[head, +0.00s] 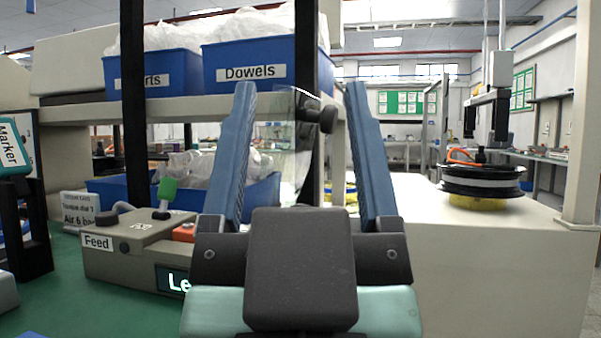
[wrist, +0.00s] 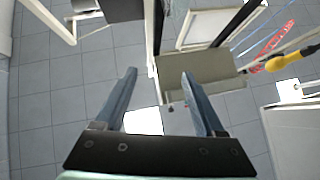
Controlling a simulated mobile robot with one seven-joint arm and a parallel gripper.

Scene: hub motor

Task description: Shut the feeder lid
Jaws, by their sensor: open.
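My gripper (head: 300,92) is in the middle of the head view, with its two blue fingers pointing up, spread apart and empty. A clear, upright panel (head: 292,150) with a dark knob (head: 318,115) shows between the fingers and may be the feeder lid; it looks raised. Its lower part is hidden by my gripper, and I cannot tell how far it is from the fingers. A beige box (head: 130,245) labelled Feed stands at the left with a green-tipped lever. In the wrist view my gripper (wrist: 158,75) is also open, with floor and a beige box-like part (wrist: 197,75) beyond the fingers.
Blue bins, one labelled Dowels (head: 262,65), stand on a shelf (head: 75,110) behind dark posts. A spool (head: 480,185) sits on a beige surface (head: 470,270) at the right. A yellow-handled item (wrist: 285,62) shows at the right of the wrist view.

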